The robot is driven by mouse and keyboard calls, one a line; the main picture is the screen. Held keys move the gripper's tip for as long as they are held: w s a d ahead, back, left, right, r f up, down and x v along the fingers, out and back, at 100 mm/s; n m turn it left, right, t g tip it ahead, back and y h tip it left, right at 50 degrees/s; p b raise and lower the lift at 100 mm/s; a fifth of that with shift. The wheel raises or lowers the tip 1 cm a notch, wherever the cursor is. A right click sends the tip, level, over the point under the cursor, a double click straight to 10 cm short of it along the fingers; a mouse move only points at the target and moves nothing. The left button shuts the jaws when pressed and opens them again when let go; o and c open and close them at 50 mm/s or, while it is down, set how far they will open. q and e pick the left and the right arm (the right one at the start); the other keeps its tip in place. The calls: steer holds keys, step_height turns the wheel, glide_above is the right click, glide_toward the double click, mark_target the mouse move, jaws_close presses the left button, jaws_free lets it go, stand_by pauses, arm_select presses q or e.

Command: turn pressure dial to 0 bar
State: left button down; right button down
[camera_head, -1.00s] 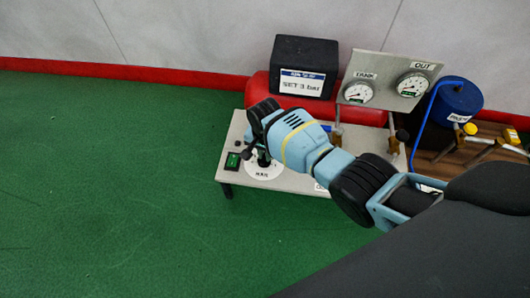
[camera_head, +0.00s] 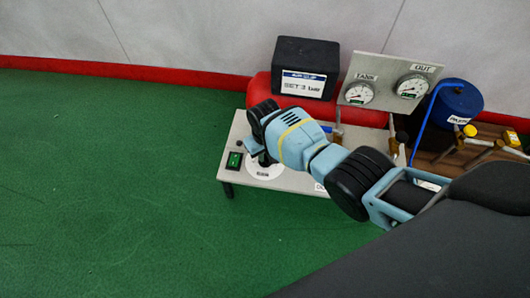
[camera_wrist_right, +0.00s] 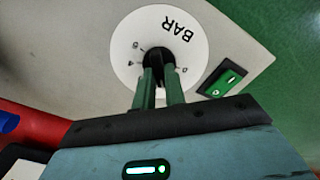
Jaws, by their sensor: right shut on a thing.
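The pressure dial is a black knob (camera_wrist_right: 154,58) on a round white scale plate (camera_wrist_right: 190,62) marked BAR, with small numbers near its edge. In the head view the scale plate (camera_head: 264,170) shows at the left part of the grey panel, with the knob mostly hidden by my arm. My right gripper (camera_wrist_right: 158,76) is shut on the knob, one green finger on each side of it. The exact dial reading is hard to tell. The TANK gauge (camera_head: 357,94) and OUT gauge (camera_head: 411,87) stand behind. My left gripper is not in view.
A green switch (camera_head: 234,160) sits left of the dial on the panel (camera_head: 300,183). A black box (camera_head: 304,62) with a SET bar label stands on a red tank (camera_head: 258,88). A blue pot (camera_head: 455,103) and brass-coloured fittings are at right. Green floor is clear at left.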

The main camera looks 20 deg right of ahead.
steer(key=n, duration=0.6)
steer(key=shift+a, duration=0.1)
steer(key=n, duration=0.5)
steer(key=shift+s+a, duration=0.1)
steer(key=shift+n, duration=0.3)
steer(key=c, duration=1.5)
jaws_free()
steer(key=shift+o, duration=0.2)
steer(key=shift+r, duration=0.1)
step_height(320, 180, up, 8)
steer(key=p, duration=0.4)
steer(key=shift+p, duration=0.35)
steer(key=shift+f, duration=0.2)
